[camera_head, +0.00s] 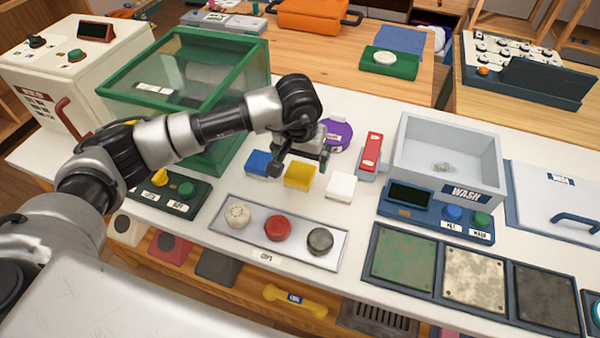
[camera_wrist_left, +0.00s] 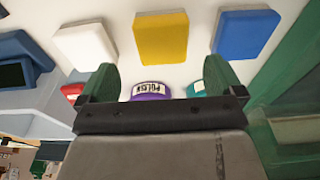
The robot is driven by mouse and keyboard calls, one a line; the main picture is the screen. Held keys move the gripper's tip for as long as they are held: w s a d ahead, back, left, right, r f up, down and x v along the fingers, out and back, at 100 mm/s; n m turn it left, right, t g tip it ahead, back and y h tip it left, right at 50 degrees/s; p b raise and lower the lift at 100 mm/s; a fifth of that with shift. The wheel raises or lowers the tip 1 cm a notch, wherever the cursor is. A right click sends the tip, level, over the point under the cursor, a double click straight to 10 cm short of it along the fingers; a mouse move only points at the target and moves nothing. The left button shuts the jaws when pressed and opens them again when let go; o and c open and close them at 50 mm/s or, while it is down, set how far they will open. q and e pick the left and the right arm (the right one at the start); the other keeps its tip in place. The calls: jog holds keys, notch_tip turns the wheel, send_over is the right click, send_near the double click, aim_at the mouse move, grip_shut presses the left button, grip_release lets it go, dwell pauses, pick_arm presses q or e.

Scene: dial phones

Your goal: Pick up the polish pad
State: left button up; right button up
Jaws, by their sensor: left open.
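Three small square pads lie in a row on the white counter: a blue pad (camera_head: 258,162), a yellow pad (camera_head: 299,175) and a white pad (camera_head: 341,186). None shows a readable label, so I cannot tell which is the polish pad. A round purple item (camera_head: 337,134), with a label that seems to read "POLISH", sits behind them. My left gripper (camera_head: 299,160) is open and empty, above and just behind the yellow pad. In the left wrist view, the yellow pad (camera_wrist_left: 161,38) lies centred beyond the fingers, with white (camera_wrist_left: 86,45) and blue (camera_wrist_left: 245,33) on either side.
A green-framed glass box (camera_head: 190,75) stands left of the gripper. A red item (camera_head: 372,150) and a grey wash basin (camera_head: 448,160) stand right.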

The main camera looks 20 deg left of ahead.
aim_at(300, 171)
pick_arm(q)
notch_tip(300, 171, down, 6)
jog(key=shift+w+a+r+p, duration=0.1)
jog(key=shift+a+r+p, duration=0.05)
jog(key=shift+p, duration=0.55)
jog(key=shift+c, duration=0.3)
jog(key=c, duration=1)
